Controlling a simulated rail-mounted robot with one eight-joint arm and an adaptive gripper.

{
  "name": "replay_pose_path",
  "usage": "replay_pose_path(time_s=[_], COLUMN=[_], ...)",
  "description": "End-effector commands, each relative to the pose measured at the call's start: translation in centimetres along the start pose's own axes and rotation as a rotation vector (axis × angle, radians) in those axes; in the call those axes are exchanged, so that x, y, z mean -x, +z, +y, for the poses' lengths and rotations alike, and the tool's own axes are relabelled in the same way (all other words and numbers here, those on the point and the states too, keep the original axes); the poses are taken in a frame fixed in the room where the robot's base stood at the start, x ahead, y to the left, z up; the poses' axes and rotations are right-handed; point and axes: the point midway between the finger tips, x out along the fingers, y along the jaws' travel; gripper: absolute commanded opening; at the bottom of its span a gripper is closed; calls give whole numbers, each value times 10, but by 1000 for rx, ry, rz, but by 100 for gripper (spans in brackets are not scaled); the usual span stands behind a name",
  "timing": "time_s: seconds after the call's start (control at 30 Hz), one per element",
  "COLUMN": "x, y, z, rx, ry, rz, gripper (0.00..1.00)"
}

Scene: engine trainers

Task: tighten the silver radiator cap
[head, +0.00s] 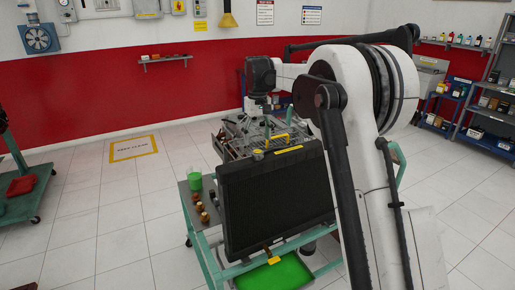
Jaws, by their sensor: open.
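The black radiator (277,203) stands upright at the front of the engine trainer (238,140). A small round cap-like part (258,153) shows at the radiator's top left and looks yellowish. I cannot tell whether it is the silver radiator cap, and no clearly silver cap can be made out. My gripper (264,112) points down above the engine, behind and above the radiator's top edge. It is open with nothing visible between its fingers, and it is apart from the radiator. Its fingertips are small and dark against the engine.
A green cup (195,181) and several small brown caps or jars (202,210) sit on the trainer's left side shelf. A yellow handle (275,138) rises over the engine. A green tray (275,275) lies below the radiator. The floor to the left is clear around a yellow-framed mat (134,147).

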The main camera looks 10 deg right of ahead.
Motion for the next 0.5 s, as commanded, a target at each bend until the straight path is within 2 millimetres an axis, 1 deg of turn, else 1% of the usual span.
replay_pose_path(time_s=[0.1, 0.2, 0.3, 0.5], x=[-20, -34, -44, -53], y=[0, 0, 0, 0], z=[0, 0, 0, 0], rx=[0, 0, 0, 0], ry=[0, 0, 0, 0], rz=[0, 0, 0, 0], gripper=[57, 57, 57, 57])
